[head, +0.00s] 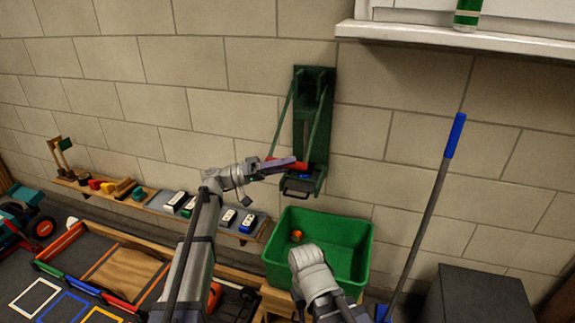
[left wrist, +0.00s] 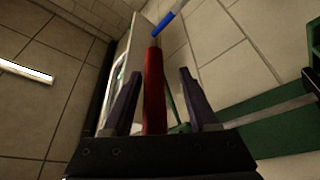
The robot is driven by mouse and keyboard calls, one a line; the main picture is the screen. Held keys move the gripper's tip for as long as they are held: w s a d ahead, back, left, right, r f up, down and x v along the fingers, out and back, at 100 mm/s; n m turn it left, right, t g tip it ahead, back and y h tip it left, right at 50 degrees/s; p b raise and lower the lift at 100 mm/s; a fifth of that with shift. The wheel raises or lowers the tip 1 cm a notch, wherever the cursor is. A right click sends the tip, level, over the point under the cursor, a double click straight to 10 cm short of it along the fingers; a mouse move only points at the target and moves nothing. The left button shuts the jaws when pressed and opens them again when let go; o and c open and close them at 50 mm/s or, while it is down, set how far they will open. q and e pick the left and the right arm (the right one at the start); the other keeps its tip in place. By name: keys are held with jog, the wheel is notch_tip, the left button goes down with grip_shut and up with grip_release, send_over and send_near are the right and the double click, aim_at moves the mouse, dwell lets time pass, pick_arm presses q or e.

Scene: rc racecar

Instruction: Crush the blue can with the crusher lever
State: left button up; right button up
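The green can crusher (head: 313,120) is fixed upright on the block wall. Its red lever handle (head: 287,164) crosses its lower part, and the green side arms run up from there. A small patch of blue (head: 307,177), possibly the blue can, shows low in the crusher, mostly hidden. My left gripper (head: 280,164) is at the handle. In the left wrist view the red handle (left wrist: 154,92) lies between the two fingers (left wrist: 160,90), with a visible gap on the right side, so the gripper looks open around it. My right arm shows at the bottom, but its gripper cannot be made out.
A green bin (head: 345,237) with a small orange-red object in it stands below the crusher. A blue-gripped pole (head: 440,180) leans at the right, beside a dark box (head: 478,298). A green can (head: 467,14) stands on the sill. A low ledge (head: 150,200) holds several small items.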

pick_arm(q)
jog(key=b+v, duration=0.2)
jog(key=v, duration=0.6)
jog(key=shift+d, duration=0.15)
dwell(0.5)
